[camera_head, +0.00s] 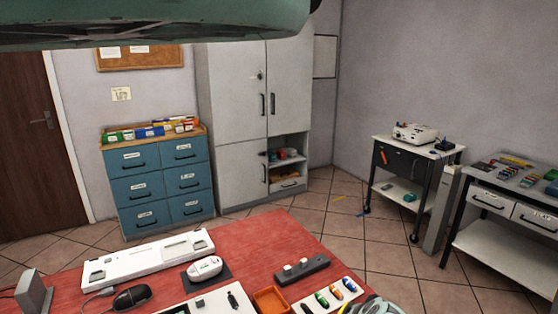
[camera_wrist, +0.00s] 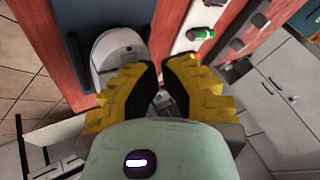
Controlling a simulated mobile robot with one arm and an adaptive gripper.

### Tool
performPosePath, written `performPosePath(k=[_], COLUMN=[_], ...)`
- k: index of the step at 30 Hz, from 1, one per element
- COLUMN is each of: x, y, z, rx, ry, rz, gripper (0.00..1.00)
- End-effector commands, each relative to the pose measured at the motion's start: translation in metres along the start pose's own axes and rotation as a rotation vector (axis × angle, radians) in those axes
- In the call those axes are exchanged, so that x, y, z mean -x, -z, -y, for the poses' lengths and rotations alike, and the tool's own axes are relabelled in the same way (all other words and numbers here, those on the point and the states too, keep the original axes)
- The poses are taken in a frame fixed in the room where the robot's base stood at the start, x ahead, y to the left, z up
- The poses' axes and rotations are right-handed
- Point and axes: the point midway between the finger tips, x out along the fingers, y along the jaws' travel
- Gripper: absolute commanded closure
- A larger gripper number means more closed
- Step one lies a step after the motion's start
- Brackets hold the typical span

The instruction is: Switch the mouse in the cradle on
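A white rounded mouse (camera_head: 204,267) lies on a dark flat base (camera_head: 220,279), the likely cradle, on the red table. The mouse also shows in the wrist view (camera_wrist: 113,52), on a dark surface, partly hidden by the left finger. Its switch cannot be made out. My gripper (camera_wrist: 160,66) has yellow fingers with black pads. The fingers slant inward with a narrow gap between their tips, holding nothing that I can see. The tips appear just right of the mouse in the wrist view; height is unclear.
A black mouse (camera_head: 132,298) and a white keyboard-like tray (camera_head: 146,257) are on the red table (camera_head: 260,237). A dark bar (camera_head: 302,270), an orange tray (camera_head: 270,301), and a white strip of coloured pieces (camera_head: 331,294) lie to the right. Red tabletop is bare behind them.

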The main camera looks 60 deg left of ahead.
Motion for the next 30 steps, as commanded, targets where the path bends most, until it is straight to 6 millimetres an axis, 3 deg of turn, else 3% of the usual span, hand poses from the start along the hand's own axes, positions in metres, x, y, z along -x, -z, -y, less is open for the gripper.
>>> performPosePath(k=[15, 30], x=[-0.003, 0.011], y=[-0.001, 0.006], z=[-0.002, 0.006], rx=[-0.002, -0.001], ry=[0.0, 0.0], rz=[0.0, 0.0], gripper=[1.0, 1.0])
